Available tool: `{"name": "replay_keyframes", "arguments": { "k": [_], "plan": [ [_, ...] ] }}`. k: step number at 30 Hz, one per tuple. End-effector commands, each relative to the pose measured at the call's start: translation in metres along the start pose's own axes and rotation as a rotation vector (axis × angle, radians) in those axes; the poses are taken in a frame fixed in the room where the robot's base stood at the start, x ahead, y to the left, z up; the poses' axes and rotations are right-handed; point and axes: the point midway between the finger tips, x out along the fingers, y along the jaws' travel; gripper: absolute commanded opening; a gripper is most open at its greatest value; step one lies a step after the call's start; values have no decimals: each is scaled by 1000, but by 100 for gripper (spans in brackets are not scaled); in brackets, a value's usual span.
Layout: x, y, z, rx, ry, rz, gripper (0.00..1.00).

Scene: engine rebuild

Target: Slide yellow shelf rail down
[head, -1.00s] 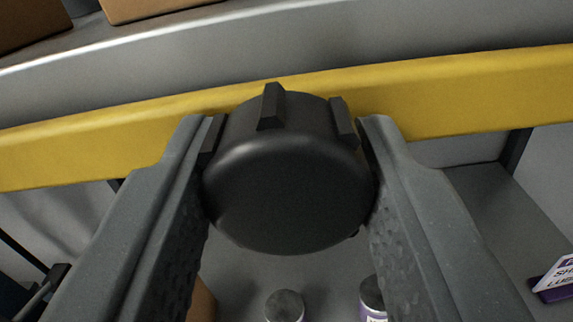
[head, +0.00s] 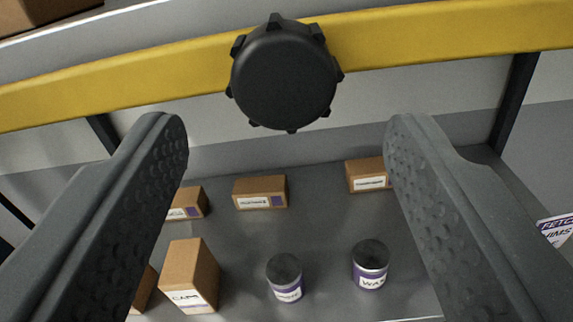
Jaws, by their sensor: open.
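The yellow shelf rail (head: 430,38) runs across the upper part of the head view, slightly tilted, rising to the right. A black ribbed knob (head: 284,78) sits on the front of the rail near the middle. My gripper (head: 287,135) is open, with one grey finger on each side and a wide gap between them. The fingertips are below and to either side of the knob and do not appear to touch it. Nothing is between the fingers' pads.
Below the rail, a grey shelf (head: 330,225) holds several cardboard boxes, including a tall box (head: 191,275), and two cans, one on the left (head: 285,277) and one on the right (head: 370,264). Dark uprights (head: 513,100) stand at both sides. Another box (head: 45,10) is above the rail.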

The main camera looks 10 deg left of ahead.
Motion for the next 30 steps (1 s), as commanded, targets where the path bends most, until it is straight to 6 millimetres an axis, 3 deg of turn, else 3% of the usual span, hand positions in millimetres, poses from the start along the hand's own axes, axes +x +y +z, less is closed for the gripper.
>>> {"name": "replay_keyframes", "arguments": {
  "k": [15,21,30],
  "plan": [
    [-69,0,0,1,1,0,58],
    [-82,1,2,1,-4,0,58],
    [-85,0,2,1,-4,0,58]
  ]
}}
